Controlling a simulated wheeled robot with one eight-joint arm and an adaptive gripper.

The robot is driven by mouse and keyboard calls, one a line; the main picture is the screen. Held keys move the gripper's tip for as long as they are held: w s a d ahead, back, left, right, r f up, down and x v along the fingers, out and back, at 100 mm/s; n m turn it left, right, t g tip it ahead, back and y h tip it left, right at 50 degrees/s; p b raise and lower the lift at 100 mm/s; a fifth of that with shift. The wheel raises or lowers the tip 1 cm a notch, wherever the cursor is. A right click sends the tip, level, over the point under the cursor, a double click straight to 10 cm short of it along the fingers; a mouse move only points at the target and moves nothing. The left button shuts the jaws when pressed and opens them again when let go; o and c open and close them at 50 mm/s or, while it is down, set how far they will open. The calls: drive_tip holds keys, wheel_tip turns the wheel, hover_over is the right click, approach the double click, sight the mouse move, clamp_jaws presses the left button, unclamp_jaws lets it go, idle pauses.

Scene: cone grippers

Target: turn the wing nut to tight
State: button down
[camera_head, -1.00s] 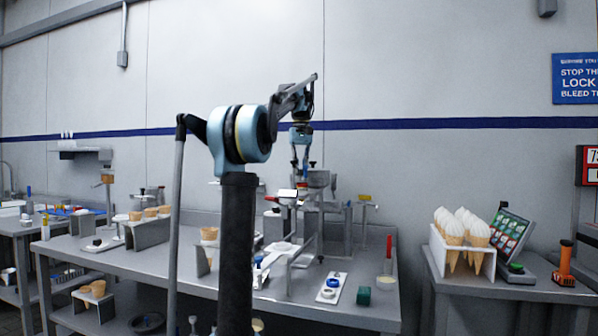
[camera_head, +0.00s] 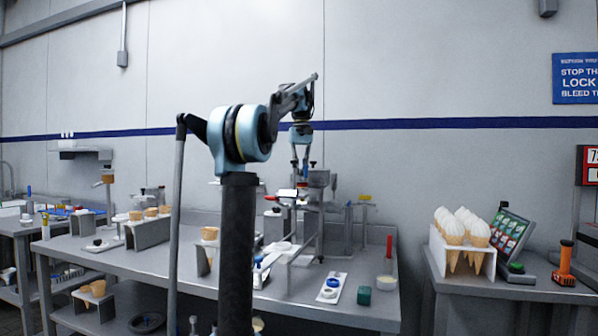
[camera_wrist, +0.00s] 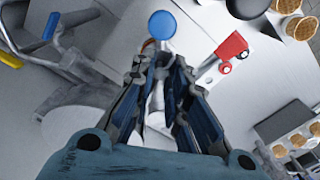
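My gripper (camera_head: 300,172) points down over the metal apparatus on the middle bench in the head view. In the wrist view its two dark ridged fingers (camera_wrist: 160,66) stand apart with a gap between them. A pale grey part of the apparatus (camera_wrist: 156,95) shows in that gap; I cannot tell whether a finger touches it. A blue round knob (camera_wrist: 162,24) lies just beyond the fingertips. I cannot pick out the wing nut for certain; it may be hidden between or below the fingers.
A red block (camera_wrist: 232,46) is right of the fingers in the wrist view, and a grey lever with a blue grip (camera_wrist: 51,25) is at left.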

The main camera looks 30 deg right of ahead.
drive_tip(key=c, duration=1.5)
unclamp_jaws()
drive_tip(key=shift+c, duration=0.2)
drive_tip(key=shift+r, duration=0.15)
wheel_tip(320, 180, up, 12)
drive_tip(key=shift+f, duration=0.2)
drive_tip(key=shift+w, duration=0.1)
